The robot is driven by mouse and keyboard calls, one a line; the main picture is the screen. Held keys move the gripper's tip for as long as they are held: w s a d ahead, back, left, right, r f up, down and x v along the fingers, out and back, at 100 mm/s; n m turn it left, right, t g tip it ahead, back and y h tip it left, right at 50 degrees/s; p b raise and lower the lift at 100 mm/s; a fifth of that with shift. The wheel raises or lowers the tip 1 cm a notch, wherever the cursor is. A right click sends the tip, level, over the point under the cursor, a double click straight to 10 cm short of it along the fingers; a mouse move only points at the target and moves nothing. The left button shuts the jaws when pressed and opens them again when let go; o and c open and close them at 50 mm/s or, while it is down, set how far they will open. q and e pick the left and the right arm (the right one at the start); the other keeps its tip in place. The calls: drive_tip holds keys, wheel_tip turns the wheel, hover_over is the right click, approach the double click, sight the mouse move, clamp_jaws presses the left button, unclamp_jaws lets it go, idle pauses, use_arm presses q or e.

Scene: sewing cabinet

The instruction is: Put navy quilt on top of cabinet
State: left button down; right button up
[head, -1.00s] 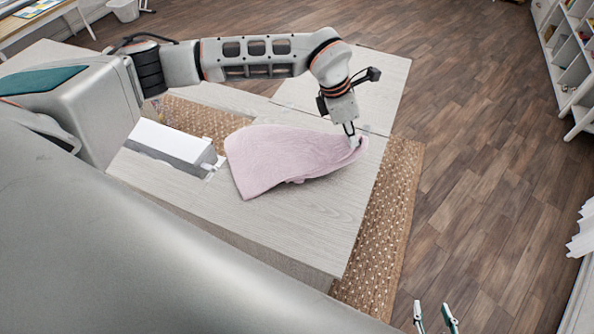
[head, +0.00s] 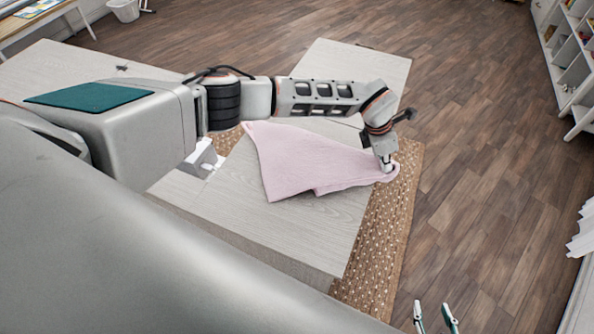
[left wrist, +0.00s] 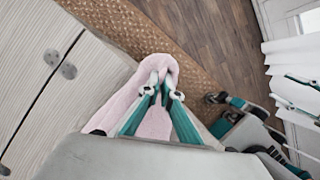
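No navy quilt shows in either view. A pale pink cloth (head: 305,165) lies folded across the light grey wooden cabinet top (head: 290,225), its right end reaching past the cabinet's right edge. My left gripper (head: 387,167) is at that right end and is shut on it. In the left wrist view, the fingers (left wrist: 162,92) come together with the pink cloth (left wrist: 110,105) bunched around and between them. My right gripper (head: 434,317) is at the bottom right, with its two teal fingertips apart and nothing between them, away from the cabinet.
A white sewing machine (head: 203,155) is mostly hidden behind my left arm. A raised leaf (head: 345,65) extends at the back of the cabinet. A woven brown rug (head: 385,245) lies under it. The wooden floor (head: 490,170) to the right is clear, with white shelves (head: 575,70) beyond.

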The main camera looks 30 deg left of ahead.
use_arm(q)
drive_tip(key=shift+d+f, duration=0.15)
drive_tip(key=c, duration=1.9)
unclamp_jaws()
